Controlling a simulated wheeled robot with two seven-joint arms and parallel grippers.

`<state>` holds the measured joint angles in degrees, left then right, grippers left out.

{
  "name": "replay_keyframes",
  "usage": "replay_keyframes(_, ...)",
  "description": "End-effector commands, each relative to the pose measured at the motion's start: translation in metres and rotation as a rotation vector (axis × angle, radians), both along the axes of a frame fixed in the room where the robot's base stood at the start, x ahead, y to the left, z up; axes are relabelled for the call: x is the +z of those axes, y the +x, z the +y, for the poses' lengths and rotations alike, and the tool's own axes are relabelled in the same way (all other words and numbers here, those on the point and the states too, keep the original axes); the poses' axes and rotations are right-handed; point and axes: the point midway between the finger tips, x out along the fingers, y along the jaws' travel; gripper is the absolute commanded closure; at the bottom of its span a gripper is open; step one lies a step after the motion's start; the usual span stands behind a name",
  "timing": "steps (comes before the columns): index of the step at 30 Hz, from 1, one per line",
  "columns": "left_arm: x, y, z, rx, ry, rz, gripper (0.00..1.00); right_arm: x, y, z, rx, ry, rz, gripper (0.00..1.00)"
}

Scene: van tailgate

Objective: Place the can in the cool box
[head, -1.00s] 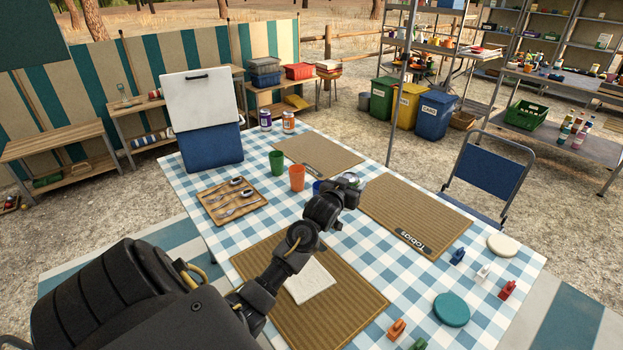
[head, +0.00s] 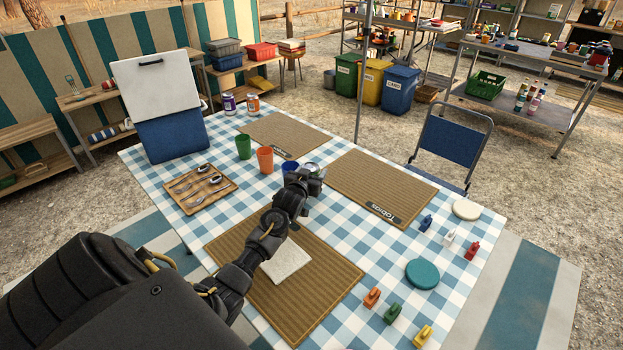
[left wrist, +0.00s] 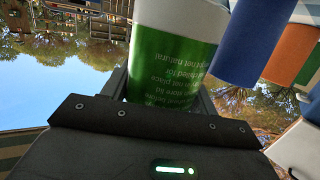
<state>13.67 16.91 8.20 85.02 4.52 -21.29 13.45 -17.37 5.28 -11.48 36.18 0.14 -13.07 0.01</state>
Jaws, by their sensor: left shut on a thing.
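The can in my left gripper shows in the left wrist view as a green-and-white cylinder (left wrist: 175,50) with pale lettering, between the fingers. In the head view my left gripper (head: 308,180) is shut on it above the checked table, just right of the blue cup (head: 289,168). The can is mostly hidden there by the gripper and cup. The cool box (head: 172,136), blue with a white panel (head: 155,88) with a dark handle above it, stands at the table's far left. Its inside is not visible. My right gripper is out of view.
A green cup (head: 243,146) and an orange cup (head: 265,160) stand between gripper and cool box. Purple (head: 229,103) and orange (head: 253,103) cans stand at the far edge. A cutlery tray (head: 199,188) lies in front of the cool box. Ribbed mats (head: 380,187) lie flat.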

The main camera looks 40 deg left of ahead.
Motion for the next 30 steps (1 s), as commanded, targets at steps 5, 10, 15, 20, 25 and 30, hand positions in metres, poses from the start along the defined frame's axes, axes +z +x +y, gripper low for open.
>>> replay_keyframes(5,-0.023,0.0,0.0,0.0,0.0,0.001,0.75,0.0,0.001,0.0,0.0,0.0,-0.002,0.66)
replay_keyframes(10,-0.026,0.0,0.0,0.0,0.001,-0.002,0.75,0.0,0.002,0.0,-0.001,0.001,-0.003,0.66)
replay_keyframes(15,-0.026,0.0,0.0,0.0,0.0,-0.001,0.75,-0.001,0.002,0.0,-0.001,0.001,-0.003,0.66)
replay_keyframes(20,-0.029,0.0,0.0,0.0,-0.001,0.002,0.31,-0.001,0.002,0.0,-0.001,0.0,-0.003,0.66)
replay_keyframes(25,-0.029,0.0,0.0,0.0,-0.001,0.002,0.19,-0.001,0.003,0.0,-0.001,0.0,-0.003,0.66)
replay_keyframes(30,-0.029,0.0,0.0,0.0,0.0,0.001,0.19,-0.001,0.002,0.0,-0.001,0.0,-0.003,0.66)
